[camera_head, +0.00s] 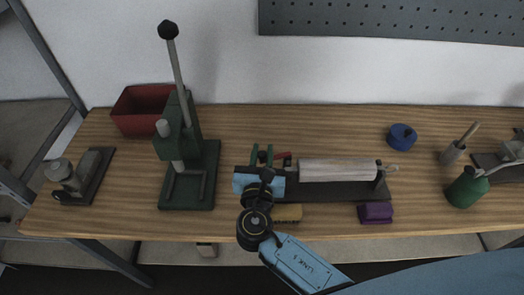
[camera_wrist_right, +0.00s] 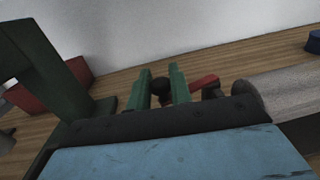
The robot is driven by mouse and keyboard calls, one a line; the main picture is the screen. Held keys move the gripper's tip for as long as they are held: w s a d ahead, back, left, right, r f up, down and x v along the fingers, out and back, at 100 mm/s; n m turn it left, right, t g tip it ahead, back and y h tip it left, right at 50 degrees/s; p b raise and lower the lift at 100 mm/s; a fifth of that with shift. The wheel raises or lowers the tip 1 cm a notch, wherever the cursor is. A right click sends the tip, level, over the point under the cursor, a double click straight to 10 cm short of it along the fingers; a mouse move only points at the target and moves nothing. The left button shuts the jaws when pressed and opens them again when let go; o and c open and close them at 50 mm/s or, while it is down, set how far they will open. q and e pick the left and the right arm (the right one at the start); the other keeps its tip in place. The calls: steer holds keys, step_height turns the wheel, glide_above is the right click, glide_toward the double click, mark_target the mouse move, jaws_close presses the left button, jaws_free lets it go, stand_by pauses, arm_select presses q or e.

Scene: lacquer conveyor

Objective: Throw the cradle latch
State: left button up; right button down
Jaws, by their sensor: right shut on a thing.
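The cradle (camera_head: 340,190) is a dark base on the bench holding a pale grey cylinder (camera_head: 337,170), which also shows in the right wrist view (camera_wrist_right: 290,92). At its left end is the latch, with a red lever (camera_head: 282,155) that lies roughly level in the right wrist view (camera_wrist_right: 203,83). A dark round knob (camera_wrist_right: 160,87) sits between the green fingers of my right gripper (camera_wrist_right: 160,90). My right gripper (camera_head: 262,154) is shut on this knob. Its blue body and my arm hide the cradle's left end. My left gripper is not in view.
A green lever press (camera_head: 180,140) and a red bin (camera_head: 140,112) stand to the left. A purple block (camera_head: 375,213) and a yellow block (camera_head: 288,213) lie in front of the cradle.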

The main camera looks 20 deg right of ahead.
steer(key=n+y+p, duration=0.1)
steer(key=s+n+t+y+p, duration=0.1)
steer(key=shift+s+d+r+y, duration=0.1)
steer(key=shift+y, duration=0.3)
steer(key=shift+s+n+y, duration=0.2)
steer(key=shift+n+y, duration=0.2)
steer(key=shift+y, duration=0.2)
steer(key=shift+s+d+n+y, duration=0.2)
steer(key=shift+s+n+y, duration=0.2)
steer(key=shift+n+y, duration=0.6)
steer(key=shift+s+d+n+y, duration=0.15)
steer(key=shift+s+n+y, duration=0.3)
steer(key=shift+y, duration=0.95)
steer(key=shift+s+d+n+y, duration=0.2)
steer(key=shift+s+n+y, duration=0.15)
steer(key=shift+n+y, duration=0.65)
steer(key=shift+m, duration=0.25)
steer(key=c, duration=1.3)
jaws_free()
steer(key=shift+c, duration=0.2)
